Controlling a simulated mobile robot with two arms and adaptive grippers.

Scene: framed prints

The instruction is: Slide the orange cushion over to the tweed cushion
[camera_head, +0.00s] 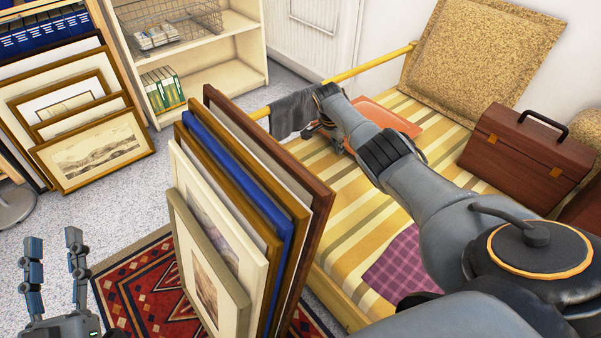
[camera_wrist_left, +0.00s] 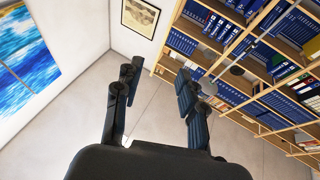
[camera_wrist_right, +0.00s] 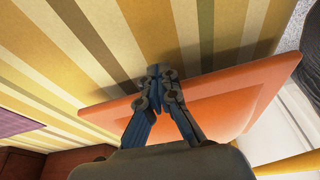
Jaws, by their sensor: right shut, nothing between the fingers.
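The orange cushion (camera_head: 385,118) lies flat on the striped bed cover, partly hidden behind my right arm. In the right wrist view the orange cushion (camera_wrist_right: 215,108) shows around and behind the fingers. The large tweed cushion (camera_head: 482,48) leans upright against the wall at the bed's far end. My right gripper (camera_head: 318,132) is at the near-left side of the orange cushion, low over the bed; its closed fingertips (camera_wrist_right: 155,72) reach just past the cushion's edge. I cannot tell whether they touch it. My left gripper (camera_head: 53,240) is open and empty over the floor, away from the bed.
A brown case (camera_head: 525,152) stands on the bed to the right. A purple checked cloth (camera_head: 397,266) lies nearer. A grey cloth (camera_head: 292,113) hangs on the yellow rail (camera_head: 372,66). Framed pictures (camera_head: 245,215) stand upright beside the bed. Striped cover between orange and tweed cushions looks clear.

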